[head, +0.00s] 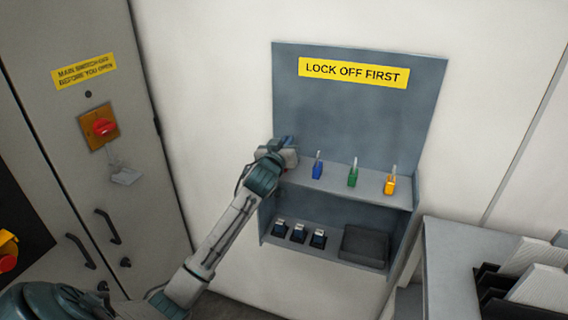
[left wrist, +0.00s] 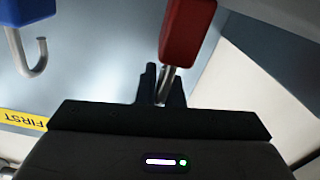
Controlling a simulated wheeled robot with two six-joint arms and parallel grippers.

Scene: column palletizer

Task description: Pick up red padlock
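The red padlock (left wrist: 187,30) hangs at the top of the left wrist view, its metal shackle (left wrist: 166,78) between the fingers of my left gripper (left wrist: 162,88). The fingers are close together on the shackle. In the head view my left gripper (head: 284,150) is at the left end of the upper shelf (head: 340,186) and hides the red padlock. I cannot tell whether the padlock touches the shelf. My right gripper is in neither view.
A blue padlock (head: 317,171), a green padlock (head: 353,177) and a yellow padlock (head: 390,185) stand to the right on the shelf. Below are small dark items (head: 299,234) and a dark box (head: 364,246). A cabinet with a red switch (head: 104,127) stands left.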

